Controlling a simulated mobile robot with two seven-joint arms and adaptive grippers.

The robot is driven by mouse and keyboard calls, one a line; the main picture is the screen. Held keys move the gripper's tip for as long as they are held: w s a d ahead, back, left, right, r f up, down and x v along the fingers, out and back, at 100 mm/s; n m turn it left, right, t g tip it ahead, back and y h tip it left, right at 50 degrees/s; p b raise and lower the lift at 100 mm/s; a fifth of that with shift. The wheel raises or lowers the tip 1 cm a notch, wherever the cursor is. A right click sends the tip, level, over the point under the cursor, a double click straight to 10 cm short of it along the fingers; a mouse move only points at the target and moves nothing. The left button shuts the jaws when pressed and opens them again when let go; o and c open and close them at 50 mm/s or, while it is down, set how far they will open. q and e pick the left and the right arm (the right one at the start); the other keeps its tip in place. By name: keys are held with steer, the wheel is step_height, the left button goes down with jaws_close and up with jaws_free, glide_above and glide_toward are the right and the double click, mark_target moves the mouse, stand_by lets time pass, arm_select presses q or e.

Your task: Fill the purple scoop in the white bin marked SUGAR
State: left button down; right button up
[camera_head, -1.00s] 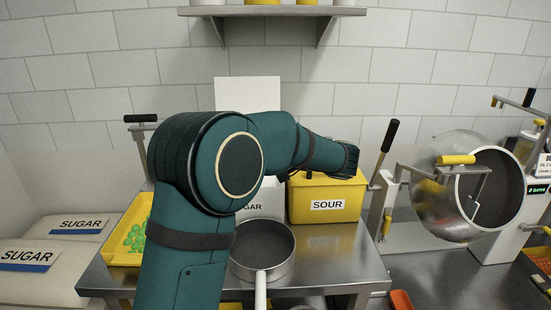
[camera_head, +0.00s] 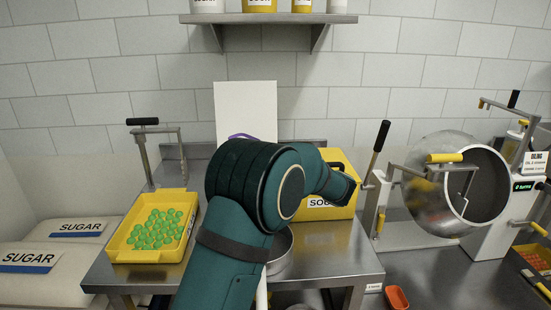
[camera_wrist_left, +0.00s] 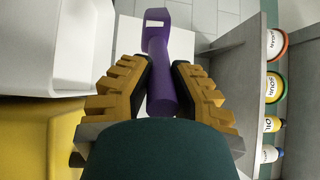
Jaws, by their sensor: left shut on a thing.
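The purple scoop (camera_wrist_left: 168,60) is in my left gripper (camera_wrist_left: 161,72), whose yellow fingers are shut on its handle in the wrist view. Only a thin purple curve of it (camera_head: 240,136) shows above my arm in the head view. The white bin is hidden behind my left arm in the head view. A white container (camera_wrist_left: 60,45) shows at upper left in the wrist view, apart from the scoop, its marking not visible. I cannot tell whether the scoop holds sugar. My right gripper is not in view.
The yellow SOUR bin (camera_head: 325,205) is partly behind my arm. A yellow tray of green gummies (camera_head: 150,250) stands left, a metal pot (camera_head: 281,255) in front. A white panel (camera_head: 245,105) rises behind. A wall shelf (camera_head: 270,18) holds jars. A tilted steel drum (camera_head: 440,185) stands right.

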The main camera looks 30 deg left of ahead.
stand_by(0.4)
arm_select(q)
steer(key=shift+r+p, duration=1.4)
steer(key=shift+r, duration=1.15)
